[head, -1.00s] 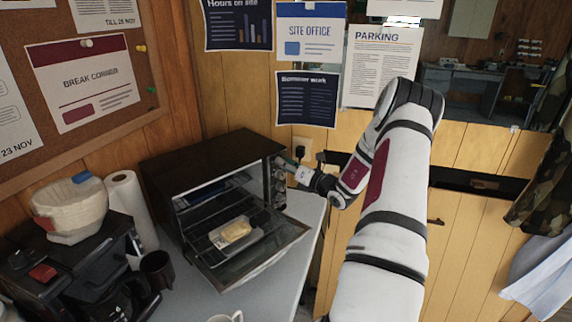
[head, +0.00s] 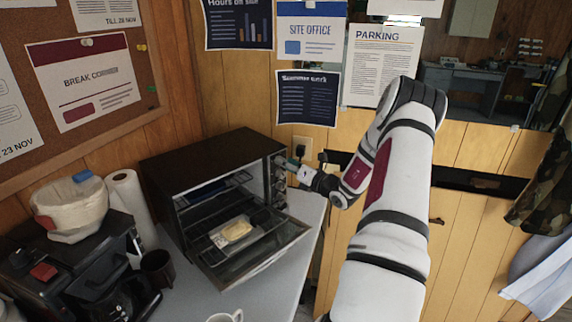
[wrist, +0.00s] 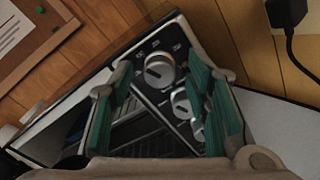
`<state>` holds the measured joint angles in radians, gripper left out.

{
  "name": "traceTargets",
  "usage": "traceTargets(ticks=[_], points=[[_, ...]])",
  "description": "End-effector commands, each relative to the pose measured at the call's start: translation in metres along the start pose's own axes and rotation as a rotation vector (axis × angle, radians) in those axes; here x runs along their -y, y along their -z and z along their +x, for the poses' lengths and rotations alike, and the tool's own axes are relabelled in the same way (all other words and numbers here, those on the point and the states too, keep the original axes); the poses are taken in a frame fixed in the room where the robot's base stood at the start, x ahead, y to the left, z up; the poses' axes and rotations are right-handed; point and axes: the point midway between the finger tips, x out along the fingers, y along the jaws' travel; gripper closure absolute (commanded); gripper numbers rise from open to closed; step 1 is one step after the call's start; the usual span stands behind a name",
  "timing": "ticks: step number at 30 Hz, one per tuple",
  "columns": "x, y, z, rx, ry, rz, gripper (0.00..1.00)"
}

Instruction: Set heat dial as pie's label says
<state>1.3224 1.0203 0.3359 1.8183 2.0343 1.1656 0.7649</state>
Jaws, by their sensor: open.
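The toaster oven (head: 205,160) stands on the counter with its door (head: 255,258) hanging open. The pie (head: 236,230) lies in a pale tray on the rack; its label is too small to read. Several silver dials run down the oven's right-hand panel. My gripper (head: 291,164) is at the upper part of this panel. In the wrist view its green-padded fingers (wrist: 160,85) are apart, with the top dial showing between them; I cannot tell whether they touch it.
A paper towel roll (head: 131,208), a dark mug (head: 157,270) and a coffee maker (head: 80,265) stand left of the oven. A white mug (head: 226,317) is at the front. A plug sits in the wall socket (head: 302,147) behind my gripper.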

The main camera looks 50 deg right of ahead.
Motion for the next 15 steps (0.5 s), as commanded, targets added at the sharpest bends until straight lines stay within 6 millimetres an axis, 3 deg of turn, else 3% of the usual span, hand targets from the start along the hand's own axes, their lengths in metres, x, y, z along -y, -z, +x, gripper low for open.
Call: traceTargets(ticks=[15], points=[[0.001,0.0,-0.094,0.0,0.004,0.0,0.56]])
